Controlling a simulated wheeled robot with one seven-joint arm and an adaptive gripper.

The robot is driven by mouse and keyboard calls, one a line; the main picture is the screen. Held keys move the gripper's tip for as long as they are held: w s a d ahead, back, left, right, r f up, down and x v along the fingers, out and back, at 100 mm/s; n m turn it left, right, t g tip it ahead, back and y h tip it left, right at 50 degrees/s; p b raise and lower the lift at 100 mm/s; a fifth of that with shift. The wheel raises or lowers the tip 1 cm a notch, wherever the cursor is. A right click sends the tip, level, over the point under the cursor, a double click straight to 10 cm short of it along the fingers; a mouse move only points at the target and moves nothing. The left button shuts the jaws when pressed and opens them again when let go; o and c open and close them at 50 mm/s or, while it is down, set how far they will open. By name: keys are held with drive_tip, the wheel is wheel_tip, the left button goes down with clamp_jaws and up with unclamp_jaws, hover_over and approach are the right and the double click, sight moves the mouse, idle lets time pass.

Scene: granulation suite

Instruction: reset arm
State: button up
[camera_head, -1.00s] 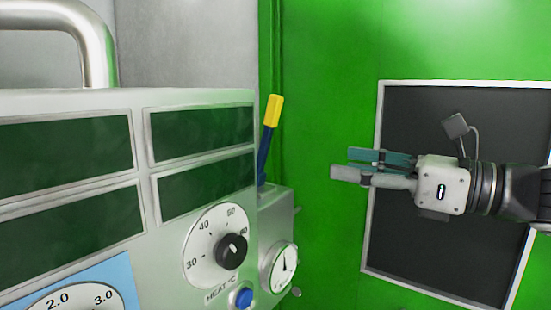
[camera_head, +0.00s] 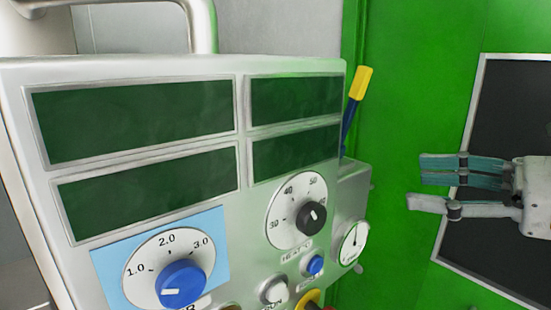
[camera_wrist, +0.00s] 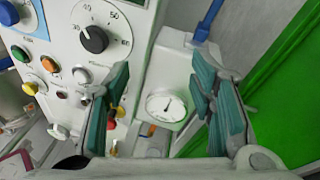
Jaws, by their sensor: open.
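My gripper (camera_head: 432,187) is at the right of the head view, in front of the green wall and the dark panel. Its fingers point left toward the control panel and are apart, with nothing between them. In the wrist view my gripper (camera_wrist: 165,100) also shows its teal finger pads spread wide. Between them, farther off, are the panel's side box and its small round gauge (camera_wrist: 166,107). No contact with the panel is seen.
The grey control panel (camera_head: 240,215) has dark displays, a blue knob (camera_head: 181,284), a black heat knob (camera_head: 311,215) and several buttons. A yellow-tipped blue lever (camera_head: 356,105) rises behind its right edge. A framed dark panel (camera_head: 500,130) is on the green wall (camera_head: 420,60).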

drive_tip(key=s+a+f+n+g+h, duration=0.1)
drive_tip(key=s+f+n+g+h, duration=0.2)
drive_tip(key=n, duration=0.9)
drive_tip(key=s+a+f+n+g+h, duration=0.2)
drive_tip(key=s+f+n+g+h, duration=0.1)
drive_tip(key=f+n+h, duration=0.4)
wheel_tip(320, 180, down, 3)
drive_tip(key=s+n, duration=0.1)
drive_tip(key=n, duration=0.4)
drive_tip(key=shift+h, duration=0.4)
drive_tip(key=shift+s+d, duration=0.1)
